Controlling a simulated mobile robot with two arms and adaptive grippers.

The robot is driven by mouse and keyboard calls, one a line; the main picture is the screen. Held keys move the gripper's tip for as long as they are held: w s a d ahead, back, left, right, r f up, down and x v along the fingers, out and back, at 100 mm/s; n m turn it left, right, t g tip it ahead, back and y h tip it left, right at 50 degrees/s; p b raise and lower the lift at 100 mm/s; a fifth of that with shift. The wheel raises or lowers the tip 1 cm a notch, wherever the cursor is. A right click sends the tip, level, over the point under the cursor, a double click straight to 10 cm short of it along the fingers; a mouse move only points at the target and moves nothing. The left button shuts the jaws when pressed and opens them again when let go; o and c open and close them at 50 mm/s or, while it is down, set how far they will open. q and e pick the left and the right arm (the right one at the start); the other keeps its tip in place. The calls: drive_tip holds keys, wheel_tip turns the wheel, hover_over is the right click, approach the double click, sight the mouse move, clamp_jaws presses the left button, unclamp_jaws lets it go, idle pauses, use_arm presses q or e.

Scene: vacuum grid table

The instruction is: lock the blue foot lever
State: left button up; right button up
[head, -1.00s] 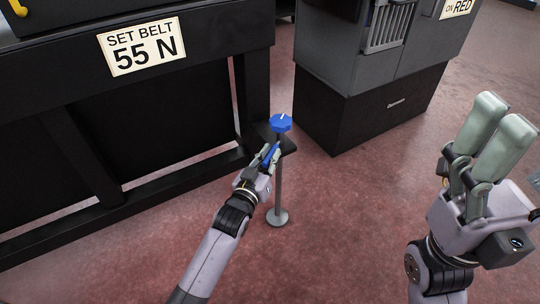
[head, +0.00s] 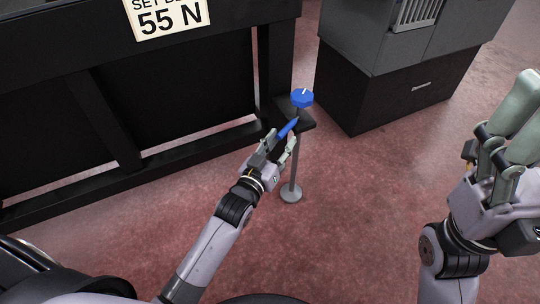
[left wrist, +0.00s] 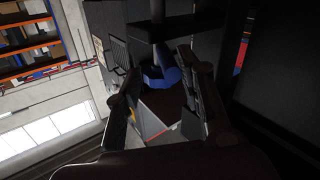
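The blue foot lever (head: 287,129) is a short blue bar slanting beside a thin grey post, just below a blue knob (head: 302,98) on top. My left gripper (head: 281,143) is at the lever's lower left end, with its fingers on either side of the bar. In the left wrist view a blue piece (left wrist: 160,77) lies between the fingertips, with space visible between the fingers; contact is hard to judge. The lever's near end is partly hidden by the fingers. My right gripper (head: 512,125) is raised at the right edge, empty, its fingers apart.
The post stands on a round grey foot (head: 291,193) on the reddish floor. A black table frame (head: 170,95) with a "55 N" sign (head: 168,18) is on the left. A dark cabinet (head: 395,90) stands behind right. Floor between the post and my right arm is clear.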

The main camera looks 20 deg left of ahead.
use_arm(q)
drive_tip(key=s+a, duration=0.1)
drive_tip(key=s, duration=0.6)
drive_tip(key=shift+a, duration=0.15)
